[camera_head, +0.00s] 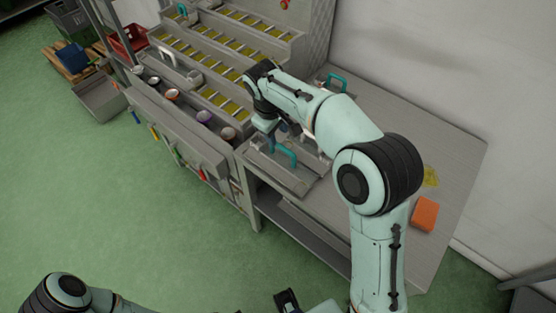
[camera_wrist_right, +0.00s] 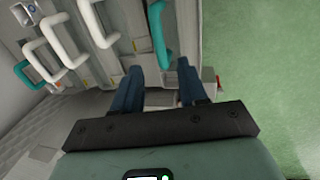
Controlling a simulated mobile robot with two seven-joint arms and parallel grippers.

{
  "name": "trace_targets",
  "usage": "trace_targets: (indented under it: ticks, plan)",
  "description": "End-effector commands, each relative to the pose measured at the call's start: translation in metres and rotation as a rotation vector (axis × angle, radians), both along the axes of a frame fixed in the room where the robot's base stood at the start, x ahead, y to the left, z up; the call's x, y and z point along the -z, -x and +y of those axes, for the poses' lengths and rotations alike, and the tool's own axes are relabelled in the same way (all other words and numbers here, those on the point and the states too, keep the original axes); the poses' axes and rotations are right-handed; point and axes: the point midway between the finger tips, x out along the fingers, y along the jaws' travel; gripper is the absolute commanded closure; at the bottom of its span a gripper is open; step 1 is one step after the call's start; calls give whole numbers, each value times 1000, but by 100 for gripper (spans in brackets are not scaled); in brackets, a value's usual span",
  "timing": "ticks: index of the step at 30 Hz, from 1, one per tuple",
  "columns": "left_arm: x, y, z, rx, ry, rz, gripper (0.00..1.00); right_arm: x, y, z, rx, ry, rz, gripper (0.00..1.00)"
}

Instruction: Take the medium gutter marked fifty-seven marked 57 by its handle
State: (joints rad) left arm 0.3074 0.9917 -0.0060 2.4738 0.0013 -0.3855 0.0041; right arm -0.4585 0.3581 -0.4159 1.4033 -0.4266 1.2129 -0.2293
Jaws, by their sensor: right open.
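My right gripper (camera_head: 283,130) is open above the front end of the grey bench. In the right wrist view its two blue fingers (camera_wrist_right: 160,70) point at a teal handle (camera_wrist_right: 159,36), which lies just beyond the tips, with nothing between them. In the head view this teal handle (camera_head: 285,154) appears on a grey gutter (camera_head: 290,181) below the gripper. I cannot read any number, so I cannot tell which gutter is fifty-seven. A dark part at the bottom edge (camera_head: 287,300) may be my left gripper; its jaws do not show clearly.
White handles (camera_wrist_right: 98,24) and another teal handle (camera_wrist_right: 28,74) stand close by in the right wrist view. Stepped racks with yellow channels (camera_head: 228,38) rise behind. Several cups (camera_head: 204,117) line the front ledge. An orange block (camera_head: 425,214) lies at the right.

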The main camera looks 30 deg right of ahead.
Motion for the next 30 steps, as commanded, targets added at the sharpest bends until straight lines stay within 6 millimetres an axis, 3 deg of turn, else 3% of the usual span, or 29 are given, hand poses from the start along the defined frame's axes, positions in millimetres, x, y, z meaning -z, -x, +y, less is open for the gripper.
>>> trace_targets:
  ticks: [3,10,18,28,30]
  plan:
    - [4,1,0,0,-1,2,57,19,-1,-3,1,1,3,58]
    - [6,2,0,0,-1,1,57,35,-1,-7,0,1,2,58]
    - [11,3,0,0,0,3,57,73,2,-14,0,1,2,58]
    - [11,3,0,0,0,3,57,79,1,-16,1,0,-1,58]
    - [11,3,0,0,0,3,57,79,1,-16,1,0,-1,80]
